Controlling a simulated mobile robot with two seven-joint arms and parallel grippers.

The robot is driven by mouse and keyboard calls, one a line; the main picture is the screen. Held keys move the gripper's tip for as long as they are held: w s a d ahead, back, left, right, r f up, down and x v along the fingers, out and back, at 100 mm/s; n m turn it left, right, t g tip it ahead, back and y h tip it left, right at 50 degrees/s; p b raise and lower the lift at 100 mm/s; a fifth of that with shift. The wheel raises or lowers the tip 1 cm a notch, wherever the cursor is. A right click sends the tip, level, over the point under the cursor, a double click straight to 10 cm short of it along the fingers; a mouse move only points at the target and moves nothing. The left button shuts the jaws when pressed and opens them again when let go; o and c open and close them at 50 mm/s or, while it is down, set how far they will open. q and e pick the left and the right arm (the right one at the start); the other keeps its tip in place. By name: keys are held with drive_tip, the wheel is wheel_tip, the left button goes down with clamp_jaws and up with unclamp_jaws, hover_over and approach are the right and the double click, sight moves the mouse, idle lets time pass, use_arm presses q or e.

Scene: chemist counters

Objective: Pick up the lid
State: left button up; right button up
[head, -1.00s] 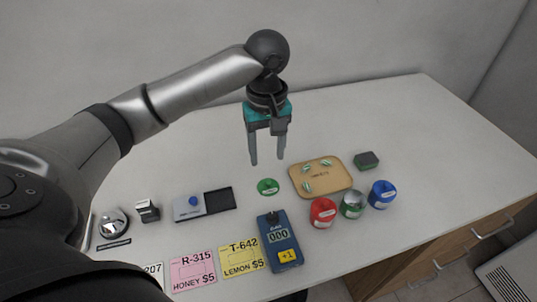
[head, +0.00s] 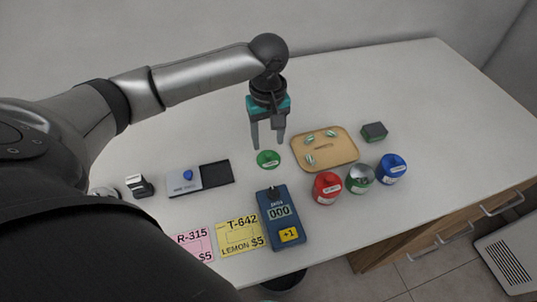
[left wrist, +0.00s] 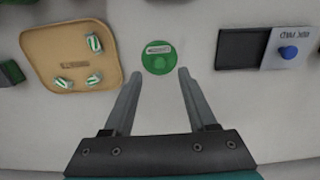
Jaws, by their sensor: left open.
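The lid is a round green disc with a pale label. It lies flat on the white counter near the middle of the head view (head: 268,159). It also shows in the left wrist view (left wrist: 158,62), just beyond the fingertips and roughly centred between them. My left gripper (head: 267,147) is open and empty, pointing down above the counter by the lid. Its two fingers also show in the left wrist view (left wrist: 160,75). The green-marked open jar (head: 359,180) stands between a red jar (head: 327,188) and a blue jar (head: 391,168). My right gripper is out of view.
A tan tray (head: 336,155) with several striped pieces lies right of the lid. A blue counter device (head: 282,222) lies in front, beside yellow (head: 240,236) and pink (head: 193,243) cards. An ink pad (head: 215,174) sits to the left. The counter behind is clear.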

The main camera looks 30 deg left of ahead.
sight(268, 154)
use_arm(q)
wheel_tip(268, 154, down, 5)
drive_tip(key=shift+b, duration=0.8)
clamp_jaws()
